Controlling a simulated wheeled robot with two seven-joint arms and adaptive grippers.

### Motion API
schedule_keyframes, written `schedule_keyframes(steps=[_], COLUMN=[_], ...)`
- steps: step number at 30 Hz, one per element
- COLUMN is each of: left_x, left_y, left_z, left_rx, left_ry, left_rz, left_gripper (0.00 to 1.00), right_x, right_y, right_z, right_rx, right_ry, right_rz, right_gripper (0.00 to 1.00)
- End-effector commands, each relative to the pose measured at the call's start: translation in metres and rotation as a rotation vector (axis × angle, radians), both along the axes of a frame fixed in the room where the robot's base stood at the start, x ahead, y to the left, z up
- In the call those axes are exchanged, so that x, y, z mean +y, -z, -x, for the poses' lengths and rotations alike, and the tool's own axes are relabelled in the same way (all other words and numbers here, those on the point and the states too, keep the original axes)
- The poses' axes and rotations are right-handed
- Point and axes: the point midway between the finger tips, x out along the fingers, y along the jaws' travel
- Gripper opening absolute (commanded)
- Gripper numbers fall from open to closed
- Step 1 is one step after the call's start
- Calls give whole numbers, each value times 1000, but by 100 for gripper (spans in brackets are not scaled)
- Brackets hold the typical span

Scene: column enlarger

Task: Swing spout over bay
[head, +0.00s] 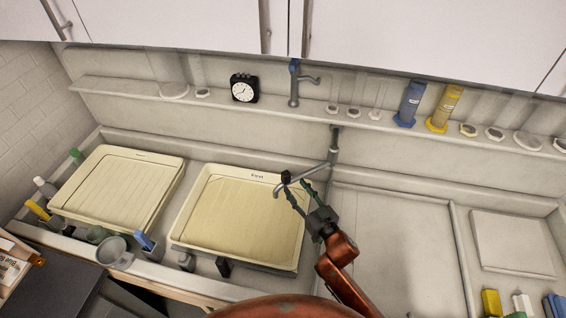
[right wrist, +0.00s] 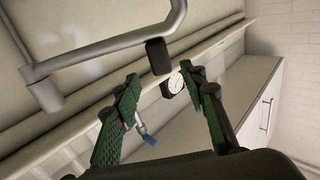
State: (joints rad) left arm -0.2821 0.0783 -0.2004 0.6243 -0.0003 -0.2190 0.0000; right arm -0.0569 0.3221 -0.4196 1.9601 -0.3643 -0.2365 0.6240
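The grey swivel spout (head: 318,170) comes from a wall post and hangs over the right edge of the second cream tray (head: 240,215). Its end bends down above that tray. A black knob (head: 286,176) sits near the spout's end. My right gripper (head: 295,185) is open, its fingers close to the knob. In the right wrist view the spout (right wrist: 110,50) crosses the top, and the black knob (right wrist: 157,57) shows between and beyond the two green fingertips; contact cannot be told. An empty bay (head: 395,240) lies right of the trays. My left gripper is out of view.
Another cream tray (head: 120,190) stands at left. The back shelf holds a clock (head: 243,88), a blue-handled tap (head: 294,85) and blue (head: 410,103) and yellow (head: 445,108) cylinders. A pale board (head: 512,243) lies right of the bay. Small containers line the left front edge.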

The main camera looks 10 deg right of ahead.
Motion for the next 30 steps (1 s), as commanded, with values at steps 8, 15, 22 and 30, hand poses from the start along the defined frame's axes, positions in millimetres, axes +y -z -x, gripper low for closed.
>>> schedule_keyframes(steps=[8,15,22,30], left_x=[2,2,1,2], left_y=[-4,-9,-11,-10], left_z=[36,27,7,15], left_rx=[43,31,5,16], left_ry=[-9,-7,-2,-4], left_rz=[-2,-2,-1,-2], left_gripper=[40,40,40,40], right_x=[14,24,27,26], right_y=[-2,-1,0,1], right_z=[-33,-64,-72,-72], right_rx=[-1,0,1,1], right_ry=[-3,-2,0,0], right_rz=[0,0,-1,0], right_gripper=[39,39,39,34])
